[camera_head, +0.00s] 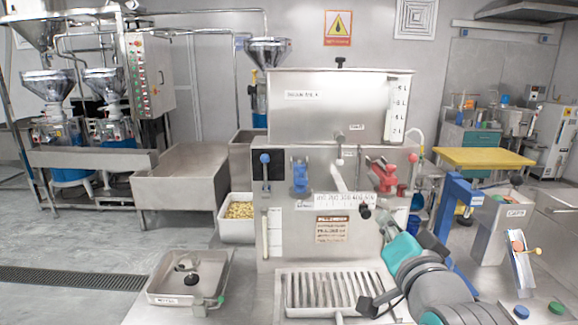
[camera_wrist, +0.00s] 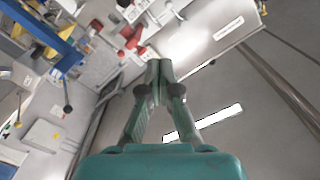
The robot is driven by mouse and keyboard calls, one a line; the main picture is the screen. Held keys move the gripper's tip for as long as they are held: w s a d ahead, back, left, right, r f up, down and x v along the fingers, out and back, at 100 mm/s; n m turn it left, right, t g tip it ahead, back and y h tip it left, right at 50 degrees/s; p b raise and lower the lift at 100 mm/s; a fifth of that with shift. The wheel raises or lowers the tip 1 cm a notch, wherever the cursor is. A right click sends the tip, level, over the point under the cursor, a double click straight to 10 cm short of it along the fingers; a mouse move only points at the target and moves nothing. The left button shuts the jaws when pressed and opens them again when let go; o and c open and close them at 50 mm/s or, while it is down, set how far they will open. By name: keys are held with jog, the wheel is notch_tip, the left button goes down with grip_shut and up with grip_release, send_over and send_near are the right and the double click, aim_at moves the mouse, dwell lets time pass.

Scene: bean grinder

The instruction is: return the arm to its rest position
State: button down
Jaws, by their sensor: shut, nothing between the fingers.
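My gripper (camera_wrist: 158,70) is shut and empty in the wrist view, its two green fingers meeting at the tips. In the head view my gripper (camera_head: 384,224) is at the lower right, in front of the right side of the steel machine (camera_head: 290,235). My arm reaches in from the lower right corner, bent, with the gripper pointing up and left. The fingers look small there, and I cannot tell whether they touch the machine.
The machine carries a blue fitting (camera_head: 300,178), a red fitting (camera_head: 384,176) and a slotted drip tray (camera_head: 330,291). A steel tray (camera_head: 160,298) lies at left. A blue stand (camera_head: 460,190) and a steel bin (camera_head: 500,215) stand at right.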

jog(key=s+f+n+g, duration=0.1)
jog(key=s+f, duration=0.4)
jog(key=f, duration=0.5)
jog(key=s+f+n, duration=0.2)
jog(key=s+f, duration=0.2)
jog(key=f, duration=0.5)
jog(key=s+f+n+g, duration=0.1)
jog(key=s+f, duration=0.4)
jog(key=f, duration=0.5)
jog(key=s+f+n, duration=0.1)
jog(key=s+f, duration=0.2)
jog(key=s, duration=1.2)
jog(key=s+d+f+n+g, duration=0.1)
jog(key=s+f, duration=0.3)
jog(key=s, duration=1.1)
jog(key=shift+d+f+n, duration=0.15)
jog(key=shift+d+n, duration=0.1)
jog(key=shift+n, duration=0.55)
